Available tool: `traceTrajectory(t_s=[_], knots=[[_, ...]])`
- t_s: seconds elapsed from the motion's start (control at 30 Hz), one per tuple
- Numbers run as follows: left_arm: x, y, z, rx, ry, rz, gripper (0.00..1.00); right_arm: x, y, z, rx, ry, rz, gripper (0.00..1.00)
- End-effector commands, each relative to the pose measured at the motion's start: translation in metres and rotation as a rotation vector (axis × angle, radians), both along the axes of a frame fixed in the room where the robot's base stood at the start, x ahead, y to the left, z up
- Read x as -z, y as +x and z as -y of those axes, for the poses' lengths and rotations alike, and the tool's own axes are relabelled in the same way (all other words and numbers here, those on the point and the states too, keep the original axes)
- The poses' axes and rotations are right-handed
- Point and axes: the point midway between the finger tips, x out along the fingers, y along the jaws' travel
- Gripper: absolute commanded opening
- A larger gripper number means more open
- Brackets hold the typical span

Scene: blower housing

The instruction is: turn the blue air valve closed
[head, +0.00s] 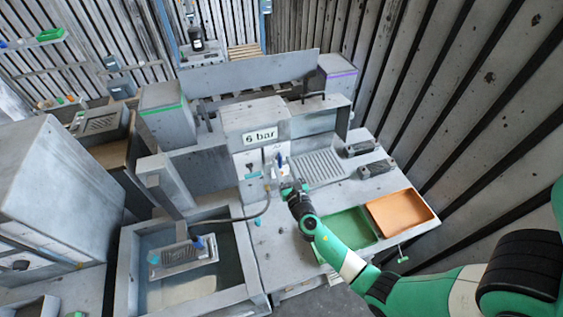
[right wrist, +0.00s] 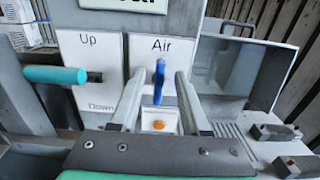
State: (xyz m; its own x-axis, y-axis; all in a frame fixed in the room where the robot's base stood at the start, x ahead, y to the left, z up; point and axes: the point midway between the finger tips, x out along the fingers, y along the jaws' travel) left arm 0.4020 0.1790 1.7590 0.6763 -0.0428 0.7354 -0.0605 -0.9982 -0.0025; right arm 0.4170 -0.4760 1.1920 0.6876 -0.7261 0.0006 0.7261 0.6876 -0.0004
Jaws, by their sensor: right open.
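The blue air valve (right wrist: 159,80) is a lever on a white panel marked "Air" in the right wrist view. It stands upright, its lower end between my right gripper's fingers. In the head view the valve (head: 281,160) is a small blue spot just beyond the gripper tips. My right gripper (right wrist: 157,100) is open, with one finger on each side of the lever; I cannot tell whether either touches it. It also shows in the head view (head: 285,178), reaching in from the lower right. My left gripper is not in view.
A teal handle (right wrist: 55,75) sticks out left of the valve, by a panel marked "Up" and "Down". An orange button (right wrist: 158,125) sits below the lever. A water tank (head: 160,290) is at left.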

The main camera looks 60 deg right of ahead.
Motion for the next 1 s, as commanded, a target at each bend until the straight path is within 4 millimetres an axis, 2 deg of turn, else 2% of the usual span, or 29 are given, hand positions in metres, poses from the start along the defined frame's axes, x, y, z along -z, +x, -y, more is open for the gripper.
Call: traceTrajectory(t_s=[0.13, 0.4, 0.67, 1.0], knots=[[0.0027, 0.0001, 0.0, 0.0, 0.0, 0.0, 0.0, 0.0003, 0.0096, 0.0104, 0.0, 0.0, 0.0, 0.46], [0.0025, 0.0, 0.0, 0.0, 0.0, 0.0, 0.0, 0.0001, 0.0109, 0.0116, 0.0, 0.001, -0.001, 0.46], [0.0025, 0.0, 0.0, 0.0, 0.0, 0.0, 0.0, 0.0, 0.0108, 0.0114, 0.0, 0.0, 0.0, 0.0], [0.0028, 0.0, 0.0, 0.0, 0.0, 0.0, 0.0, 0.0001, 0.0107, 0.0114, 0.0, 0.002, 0.002, 0.0]])
